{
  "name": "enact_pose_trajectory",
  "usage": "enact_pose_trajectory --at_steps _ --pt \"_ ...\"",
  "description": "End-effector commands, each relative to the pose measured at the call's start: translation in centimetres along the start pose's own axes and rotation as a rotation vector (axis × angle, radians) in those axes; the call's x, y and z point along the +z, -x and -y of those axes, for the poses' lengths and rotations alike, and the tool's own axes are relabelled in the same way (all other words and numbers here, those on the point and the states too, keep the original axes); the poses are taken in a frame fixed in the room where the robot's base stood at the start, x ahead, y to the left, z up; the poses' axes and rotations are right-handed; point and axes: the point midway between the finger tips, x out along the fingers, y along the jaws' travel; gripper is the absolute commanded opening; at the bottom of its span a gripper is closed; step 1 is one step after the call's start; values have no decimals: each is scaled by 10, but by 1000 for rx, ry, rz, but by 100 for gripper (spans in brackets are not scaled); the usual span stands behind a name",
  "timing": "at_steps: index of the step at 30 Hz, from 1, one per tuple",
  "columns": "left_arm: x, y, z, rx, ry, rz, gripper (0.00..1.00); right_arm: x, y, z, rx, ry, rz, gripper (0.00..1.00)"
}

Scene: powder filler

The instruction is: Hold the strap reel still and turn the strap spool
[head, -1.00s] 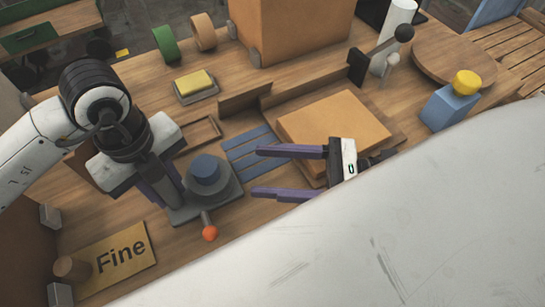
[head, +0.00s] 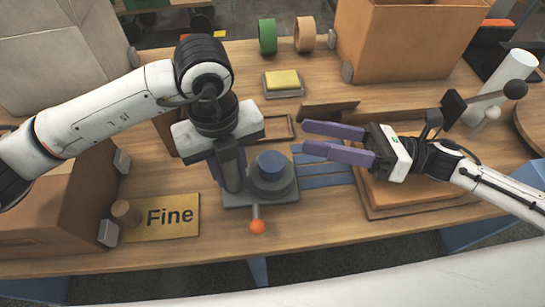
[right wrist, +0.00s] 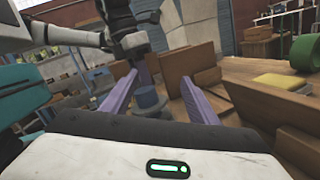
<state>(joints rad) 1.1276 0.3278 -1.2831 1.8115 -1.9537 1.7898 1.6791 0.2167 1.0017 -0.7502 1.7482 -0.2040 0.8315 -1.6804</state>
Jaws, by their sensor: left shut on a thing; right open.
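The strap reel has a grey base (head: 248,198), a round grey disc and a short lever with an orange ball (head: 257,227) at its front. The strap spool, a blue cylinder (head: 271,164), stands upright on the disc. My left gripper (head: 229,185) points down and is shut at the left side of the reel; its fingertips are partly hidden. My right gripper (head: 307,138) is open and empty, to the right of and slightly behind the spool, fingers pointing left. In the right wrist view, the spool (right wrist: 148,98) shows between the purple fingers, beyond them and apart.
Blue strips (head: 325,174) lie right of the reel. A brown board (head: 375,201) lies under my right arm.

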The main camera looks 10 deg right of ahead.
Motion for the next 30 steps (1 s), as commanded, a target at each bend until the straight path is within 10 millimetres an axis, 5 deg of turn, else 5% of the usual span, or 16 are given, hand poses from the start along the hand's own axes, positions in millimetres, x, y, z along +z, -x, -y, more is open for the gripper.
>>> enact_pose_trajectory --at_steps 7,15,30 --pt "0 1 0 -2 0 0 0 -15 20 4 207 296 -131 54" --pt "0 1 0 -2 0 0 0 -23 32 3 303 408 -178 54" --pt "0 1 0 -2 0 0 0 -43 -49 -20 308 410 -177 54"
